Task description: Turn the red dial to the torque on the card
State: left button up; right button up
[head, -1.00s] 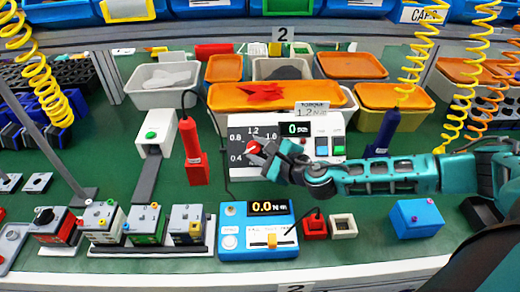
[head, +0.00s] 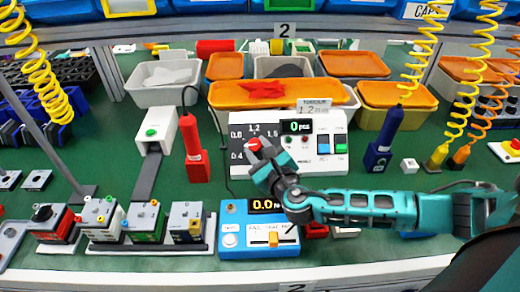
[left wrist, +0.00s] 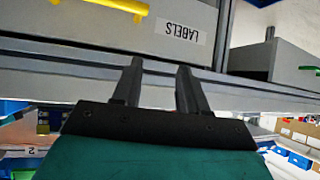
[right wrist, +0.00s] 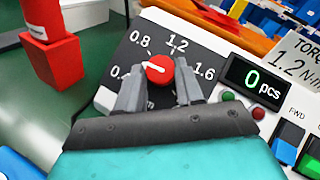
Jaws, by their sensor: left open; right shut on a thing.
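The red dial (head: 254,144) sits on the dark scale plate of the white controller (head: 325,165). In the right wrist view the dial (right wrist: 158,68) has a white mark pointing left, roughly between 0.4 and 0.8. My right gripper (head: 258,150) is shut on the dial, one finger on each side; its fingers (right wrist: 160,85) partly cover the lower scale. The card (head: 314,106) above the controller reads torque 1.2 N·m. My left gripper (left wrist: 160,75) is open and empty, facing a grey shelf edge; it is out of the head view.
The controller's display (right wrist: 255,83) reads 0 pcs. Orange-lidded bins (head: 350,64) stand behind. Green table shows at the right.

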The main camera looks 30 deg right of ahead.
jog(key=shift+a+m+h, duration=0.1)
jog(key=shift+m+h, duration=0.9)
jog(key=shift+m, duration=0.5)
jog(key=o, duration=1)
jog(key=shift+o, duration=0.2)
jog(key=v, duration=1.3)
jog(key=shift+a+f+p, duration=0.2)
jog(key=shift+p, duration=0.15)
